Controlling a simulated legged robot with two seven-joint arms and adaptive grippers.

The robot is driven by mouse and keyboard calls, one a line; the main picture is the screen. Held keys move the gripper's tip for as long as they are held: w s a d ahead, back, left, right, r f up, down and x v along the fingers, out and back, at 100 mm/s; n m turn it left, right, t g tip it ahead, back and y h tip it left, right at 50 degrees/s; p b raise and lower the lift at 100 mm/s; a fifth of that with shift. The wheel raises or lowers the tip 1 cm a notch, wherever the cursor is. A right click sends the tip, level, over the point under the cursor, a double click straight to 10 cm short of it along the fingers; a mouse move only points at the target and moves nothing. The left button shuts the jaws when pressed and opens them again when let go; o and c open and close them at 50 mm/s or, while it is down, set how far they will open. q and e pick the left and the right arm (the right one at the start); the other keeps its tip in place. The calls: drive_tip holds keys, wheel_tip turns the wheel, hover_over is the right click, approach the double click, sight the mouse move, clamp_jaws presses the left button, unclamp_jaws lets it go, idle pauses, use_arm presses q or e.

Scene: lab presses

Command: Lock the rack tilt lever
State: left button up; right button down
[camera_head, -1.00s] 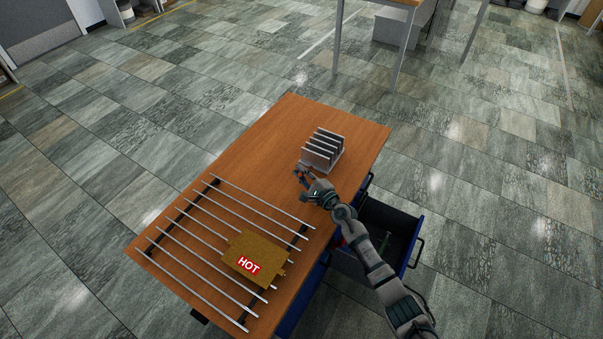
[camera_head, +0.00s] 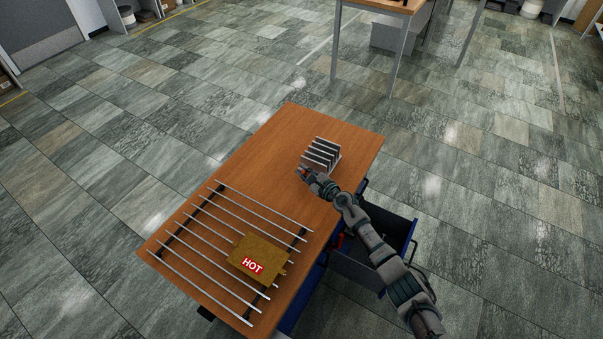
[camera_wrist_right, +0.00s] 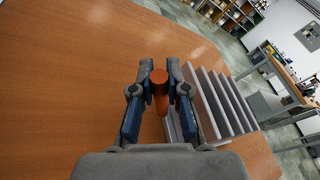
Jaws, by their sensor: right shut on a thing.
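The rack (camera_head: 322,153), a grey base with several upright plates, stands on the wooden table (camera_head: 262,162). In the right wrist view the rack (camera_wrist_right: 224,100) is just right of my right gripper. An orange-brown lever knob (camera_wrist_right: 159,88) sits between the fingers of my right gripper (camera_wrist_right: 160,82), which is shut on it. In the head view my right gripper (camera_head: 306,174) is at the rack's near left corner and hides the lever there. My left gripper is not in view.
A rail grate (camera_head: 196,262) with a brown block marked HOT (camera_head: 259,257) lies on the table's near left. An open blue drawer (camera_head: 378,248) sticks out below my right arm. The far table top is clear.

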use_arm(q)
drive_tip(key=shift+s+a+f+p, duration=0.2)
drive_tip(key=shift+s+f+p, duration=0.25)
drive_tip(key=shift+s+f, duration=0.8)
use_arm(e)
drive_tip(key=shift+w+d+m+g, duration=0.4)
drive_tip(key=shift+d+m+g, duration=0.1)
drive_tip(key=shift+m, duration=0.3)
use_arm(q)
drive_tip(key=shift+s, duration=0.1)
use_arm(e)
drive_tip(key=c, duration=1.1)
unclamp_jaws()
drive_tip(key=shift+w, duration=0.1)
drive_tip(key=shift+c, duration=0.2)
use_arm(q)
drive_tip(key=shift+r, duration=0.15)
use_arm(e)
drive_tip(key=shift+d+r, duration=0.1)
drive_tip(key=shift+r, duration=0.05)
drive_tip(key=shift+d, duration=0.2)
drive_tip(key=v, duration=1.1)
drive_tip(key=shift+s, duration=0.3)
